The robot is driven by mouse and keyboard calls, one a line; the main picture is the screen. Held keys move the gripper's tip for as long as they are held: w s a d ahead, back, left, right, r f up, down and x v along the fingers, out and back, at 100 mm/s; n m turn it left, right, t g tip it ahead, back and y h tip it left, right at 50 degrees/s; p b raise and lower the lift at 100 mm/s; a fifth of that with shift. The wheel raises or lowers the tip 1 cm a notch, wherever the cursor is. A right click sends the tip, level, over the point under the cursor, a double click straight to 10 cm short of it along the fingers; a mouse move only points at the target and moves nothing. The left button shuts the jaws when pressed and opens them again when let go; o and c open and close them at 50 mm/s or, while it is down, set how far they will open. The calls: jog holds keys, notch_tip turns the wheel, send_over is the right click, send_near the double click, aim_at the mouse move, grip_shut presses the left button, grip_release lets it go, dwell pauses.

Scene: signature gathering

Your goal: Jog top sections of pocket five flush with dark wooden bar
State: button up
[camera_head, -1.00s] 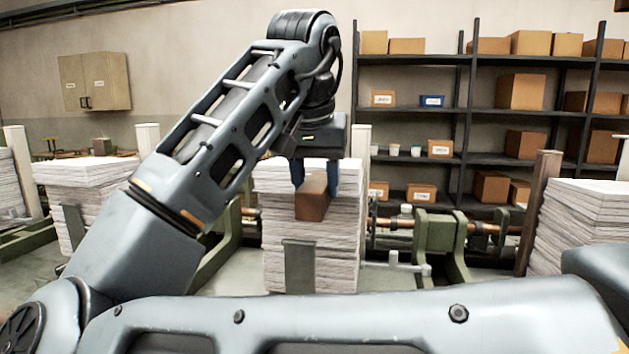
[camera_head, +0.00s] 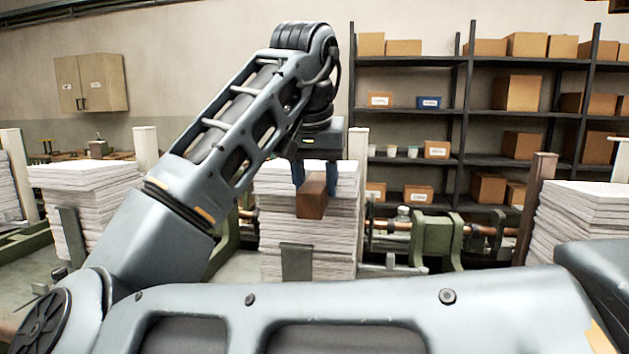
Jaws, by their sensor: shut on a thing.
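My gripper (camera_head: 313,180) is shut on a dark wooden bar (camera_head: 311,197), whose end faces the camera between the blue fingers. The bar is in front of the upper part of a tall stack of paper sections (camera_head: 280,225) in the middle of the view. Whether the bar touches the stack's face cannot be told. The top sections (camera_head: 270,172) show beside and behind the fingers, and their edges look slightly uneven. The rest of the top is hidden by my wrist. I cannot read which pocket number this is.
A grey plate (camera_head: 297,262) stands at the stack's lower front. A white post (camera_head: 358,146) rises behind it. Other stacks stand left (camera_head: 90,190) and right (camera_head: 580,225). A green bracket (camera_head: 437,238) sits on the rail to the right. Shelves with boxes (camera_head: 520,92) are behind.

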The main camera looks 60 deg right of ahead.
aim_at(312, 188)
jog(key=shift+w+d, duration=0.3)
jog(key=shift+d, duration=0.55)
jog(key=shift+s+a+r+p, duration=0.25)
jog(key=shift+a+p, duration=0.2)
jog(key=shift+a, duration=0.2)
jog(key=shift+s+a+r+p, duration=0.25)
jog(key=shift+a+p, duration=0.15)
jog(key=shift+a, duration=0.2)
jog(key=shift+s+a+r+p, duration=0.25)
jog(key=shift+a+p, duration=0.2)
jog(key=shift+a, duration=0.2)
jog(key=shift+s+a+r, duration=0.15)
jog(key=shift+a, duration=0.35)
jog(key=shift+s+a+r, duration=0.1)
jog(key=shift+s+a, duration=0.05)
jog(key=shift+a, duration=0.35)
